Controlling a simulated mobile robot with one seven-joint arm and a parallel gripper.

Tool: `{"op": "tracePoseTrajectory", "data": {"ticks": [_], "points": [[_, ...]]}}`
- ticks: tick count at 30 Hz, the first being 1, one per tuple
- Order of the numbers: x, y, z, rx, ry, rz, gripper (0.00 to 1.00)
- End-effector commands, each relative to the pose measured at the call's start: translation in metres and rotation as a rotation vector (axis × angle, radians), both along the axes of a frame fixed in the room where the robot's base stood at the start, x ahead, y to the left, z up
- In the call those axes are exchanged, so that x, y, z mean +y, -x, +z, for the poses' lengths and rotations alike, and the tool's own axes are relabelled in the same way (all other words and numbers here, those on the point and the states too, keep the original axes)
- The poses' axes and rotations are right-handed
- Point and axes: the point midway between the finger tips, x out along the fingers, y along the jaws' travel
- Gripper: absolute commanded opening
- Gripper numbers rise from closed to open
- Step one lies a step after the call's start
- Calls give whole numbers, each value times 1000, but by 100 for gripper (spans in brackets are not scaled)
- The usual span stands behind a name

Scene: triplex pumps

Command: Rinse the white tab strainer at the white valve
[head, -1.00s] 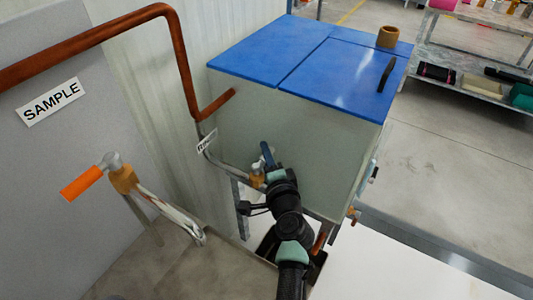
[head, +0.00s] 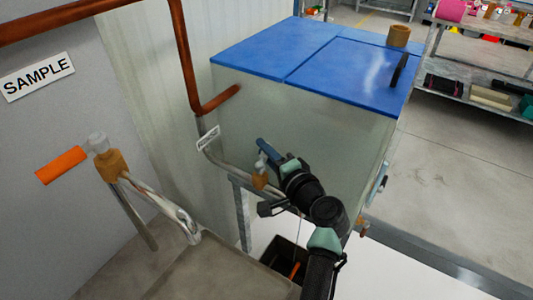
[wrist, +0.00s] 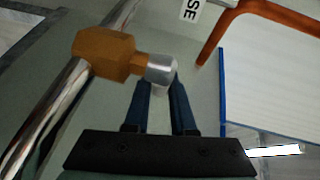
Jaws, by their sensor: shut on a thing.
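The white valve (head: 260,180) has a brass body and a pale silver-white top, on the bent metal pipe beside the tank. In the wrist view its brass body (wrist: 103,53) and pale end (wrist: 161,70) show up close. My gripper (head: 263,147) reaches it from the right with dark blue fingers. In the wrist view the fingertips (wrist: 164,84) are at the pale end, and the gripper is shut on it. A thin pale line, perhaps water, hangs below the valve area in the head view. I cannot make out the white tab strainer in either view.
A black bin (head: 268,262) with something orange inside stands below the valve. The tank with a blue lid (head: 300,50) stands behind. An orange-handled valve (head: 110,165) marked SAMPLE is at the left. Shelves (head: 465,75) stand at the far right.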

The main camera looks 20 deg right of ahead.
Motion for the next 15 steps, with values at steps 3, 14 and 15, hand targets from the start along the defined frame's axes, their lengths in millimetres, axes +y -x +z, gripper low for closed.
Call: {"op": "tracePoseTrajectory", "data": {"ticks": [3, 14, 15], "points": [[1, 0, -1, 2, 0, 2, 25], [0, 0, 0, 1, 0, 0, 53], [0, 0, 0, 1, 0, -1, 53]]}}
